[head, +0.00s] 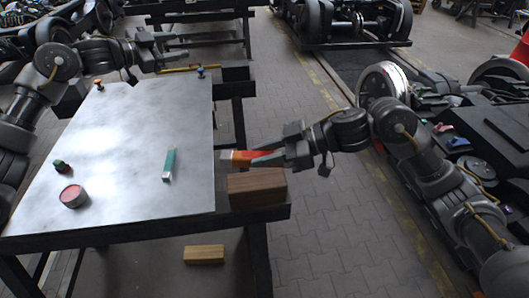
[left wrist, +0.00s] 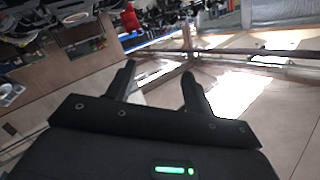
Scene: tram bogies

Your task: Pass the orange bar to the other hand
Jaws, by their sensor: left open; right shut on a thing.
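The orange bar (head: 241,158) is in the jaws of my right gripper (head: 258,156) in the head view. It is just beyond the right edge of the metal tabletop, above a brown wooden block; its left end looks pale grey. The gripper's fingers hide part of it. My left gripper (head: 176,46) is at the far end of the table, well away from the bar. Its fingers are apart with nothing between them, as the left wrist view (left wrist: 160,82) also shows. The bar cannot be made out in the left wrist view.
The brown wooden block (head: 257,188) sits at the right edge. Another wooden block (head: 204,254) lies below.

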